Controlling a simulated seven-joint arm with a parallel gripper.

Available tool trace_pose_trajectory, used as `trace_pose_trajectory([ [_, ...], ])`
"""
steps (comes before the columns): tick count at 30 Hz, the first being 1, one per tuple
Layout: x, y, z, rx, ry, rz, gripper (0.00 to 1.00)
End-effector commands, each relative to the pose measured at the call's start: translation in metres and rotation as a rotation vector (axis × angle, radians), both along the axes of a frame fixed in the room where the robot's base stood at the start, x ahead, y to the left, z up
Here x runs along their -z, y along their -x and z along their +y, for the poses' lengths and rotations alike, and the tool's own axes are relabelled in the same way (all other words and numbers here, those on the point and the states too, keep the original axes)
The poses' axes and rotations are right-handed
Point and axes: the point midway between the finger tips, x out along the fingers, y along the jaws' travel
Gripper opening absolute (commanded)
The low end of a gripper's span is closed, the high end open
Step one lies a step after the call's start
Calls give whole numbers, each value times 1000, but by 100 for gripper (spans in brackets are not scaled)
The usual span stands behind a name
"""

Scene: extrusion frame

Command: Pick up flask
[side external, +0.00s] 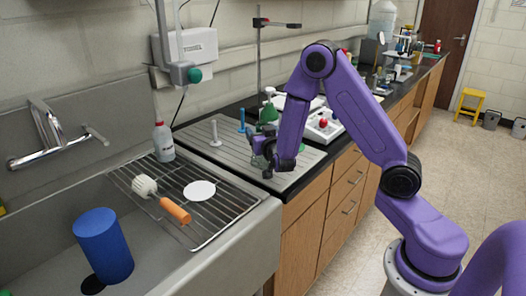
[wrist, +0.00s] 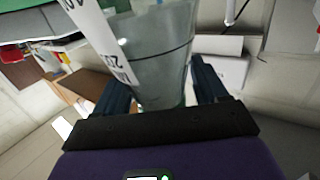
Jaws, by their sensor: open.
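In the wrist view, a clear glass vessel with a dark ring line and a white printed label, which looks like the flask (wrist: 163,70), stands between the two dark fingers of my gripper (wrist: 160,88). The fingers are open, one on each side of it; I cannot tell whether either touches the glass. In the side view my gripper (side external: 262,158) is low over the ridged grey drainboard on the counter. A green-filled vessel (side external: 268,113) shows just behind it. The glass between the fingers is hard to make out there.
A blue peg (side external: 241,120) and a pale peg (side external: 214,133) stand on the drainboard (side external: 194,142). Left is the sink with a wire rack (side external: 216,211), a brush (side external: 160,199), a white bottle (side external: 163,142) and a blue cylinder (side external: 103,246). A balance (side external: 323,127) stands behind my arm.

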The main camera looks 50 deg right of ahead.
Motion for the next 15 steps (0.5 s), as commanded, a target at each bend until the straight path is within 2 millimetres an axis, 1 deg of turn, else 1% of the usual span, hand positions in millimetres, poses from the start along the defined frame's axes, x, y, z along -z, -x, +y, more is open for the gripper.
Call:
trace_pose_trajectory([
  [3, 0, 0, 0, 0, 0, 0, 72],
  [4, 0, 0, 0, 0, 0, 0, 66],
  [5, 0, 0, 0, 0, 0, 0, 56],
  [6, 0, 0, 0, 0, 0, 0, 43],
  [8, 0, 0, 0, 0, 0, 0, 23],
  [9, 0, 0, 0, 0, 0, 0, 10],
  [10, 0, 0, 0, 0, 0, 0, 1],
  [15, 0, 0, 0, -1, 0, 0, 0],
])
